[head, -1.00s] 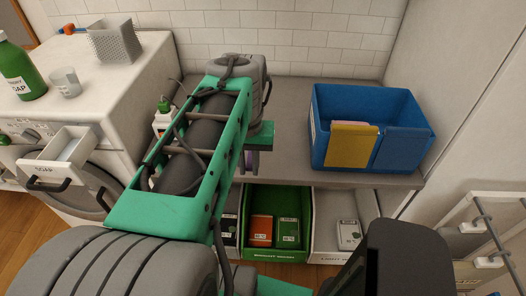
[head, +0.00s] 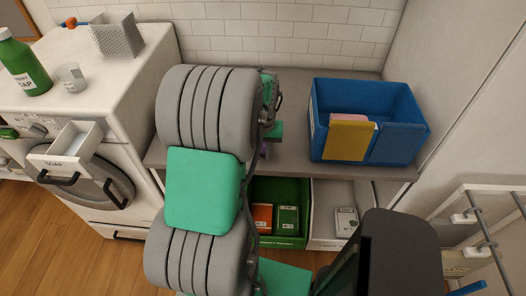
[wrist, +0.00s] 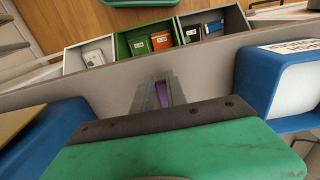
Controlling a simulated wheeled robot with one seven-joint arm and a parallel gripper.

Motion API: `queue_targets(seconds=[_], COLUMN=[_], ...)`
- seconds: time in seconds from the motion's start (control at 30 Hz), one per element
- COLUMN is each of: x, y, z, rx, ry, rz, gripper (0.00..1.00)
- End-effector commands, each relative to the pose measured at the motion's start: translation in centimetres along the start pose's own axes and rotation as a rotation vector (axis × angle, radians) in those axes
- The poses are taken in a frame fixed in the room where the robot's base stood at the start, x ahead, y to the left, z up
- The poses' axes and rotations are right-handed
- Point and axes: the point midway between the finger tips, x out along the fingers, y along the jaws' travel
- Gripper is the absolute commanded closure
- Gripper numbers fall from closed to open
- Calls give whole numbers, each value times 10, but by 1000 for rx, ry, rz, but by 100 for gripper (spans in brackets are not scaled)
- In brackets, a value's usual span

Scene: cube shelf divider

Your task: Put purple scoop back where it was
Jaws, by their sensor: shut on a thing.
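The purple scoop shows only as a narrow purple strip (wrist: 162,94) between the fingers of my gripper (wrist: 160,92) in the wrist view. My gripper is shut on it, over the grey shelf top (wrist: 225,58). In the head view a small purple sliver (head: 264,151) shows below a green part of my arm's end. My arm hides most of the scoop and the gripper there. I cannot tell whether the scoop touches the shelf.
A blue bin (head: 318,138) with a yellow item (head: 350,140) at its front stands on the shelf's right. Another blue container (wrist: 262,85) with a white label flanks my gripper. Below are a green box (head: 262,190) and a white box (head: 330,226). A washer (head: 120,90) stands left.

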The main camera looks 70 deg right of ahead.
Motion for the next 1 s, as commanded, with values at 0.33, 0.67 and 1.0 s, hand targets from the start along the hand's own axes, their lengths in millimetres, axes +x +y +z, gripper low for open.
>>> queue_targets(seconds=[0.33, 0.67, 1.0], x=[3, 2, -49], y=[0, 0, 0], z=[0, 0, -2], rx=[0, 0, 0], ry=[-1, -1, 6], rz=[0, 0, 1], gripper=[71, 61, 61])
